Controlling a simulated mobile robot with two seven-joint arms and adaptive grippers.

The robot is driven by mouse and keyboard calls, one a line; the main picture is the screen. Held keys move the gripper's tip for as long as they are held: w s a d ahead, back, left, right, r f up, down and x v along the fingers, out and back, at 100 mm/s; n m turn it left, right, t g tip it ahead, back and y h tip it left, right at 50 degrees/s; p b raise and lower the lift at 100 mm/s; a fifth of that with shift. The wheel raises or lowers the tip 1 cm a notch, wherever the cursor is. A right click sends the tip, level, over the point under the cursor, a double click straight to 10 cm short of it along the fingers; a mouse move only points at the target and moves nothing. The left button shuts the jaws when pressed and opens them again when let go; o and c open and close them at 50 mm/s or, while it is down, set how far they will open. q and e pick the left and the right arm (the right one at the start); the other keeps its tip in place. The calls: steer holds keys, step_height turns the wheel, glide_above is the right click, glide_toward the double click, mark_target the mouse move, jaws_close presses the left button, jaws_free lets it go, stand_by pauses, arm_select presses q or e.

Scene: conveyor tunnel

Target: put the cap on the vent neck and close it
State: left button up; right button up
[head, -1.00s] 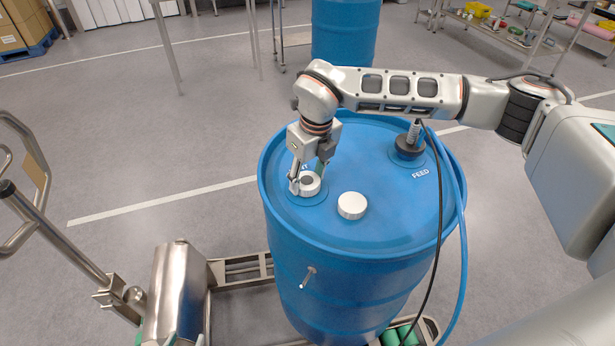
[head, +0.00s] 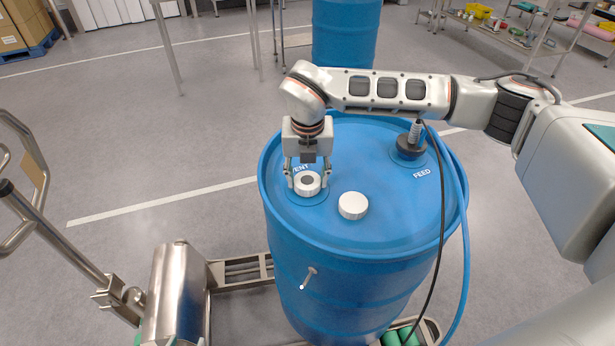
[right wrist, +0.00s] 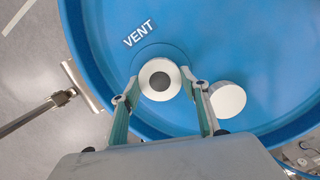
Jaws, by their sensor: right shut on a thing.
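A white round cap with a dark grey disc in its top (head: 307,184) sits at the vent position on the blue drum lid, beside the VENT label. It also shows in the right wrist view (right wrist: 161,80). The neck under it is hidden. My right gripper (head: 307,178) reaches down from above, shut on this cap with one finger on each side. The cap looks level; I cannot tell how tightly it is seated. My left gripper is not in view.
A plain white cap (head: 353,205) lies on the lid just right of the vent. The black FEED fitting (head: 410,146) with hoses stands at the lid's right. The drum (head: 345,270) stands on a metal frame; a steel handle (head: 60,235) rises at left.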

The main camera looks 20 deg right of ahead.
steer(key=o, duration=0.9)
steer(key=shift+o, duration=0.2)
steer(key=c, duration=0.3)
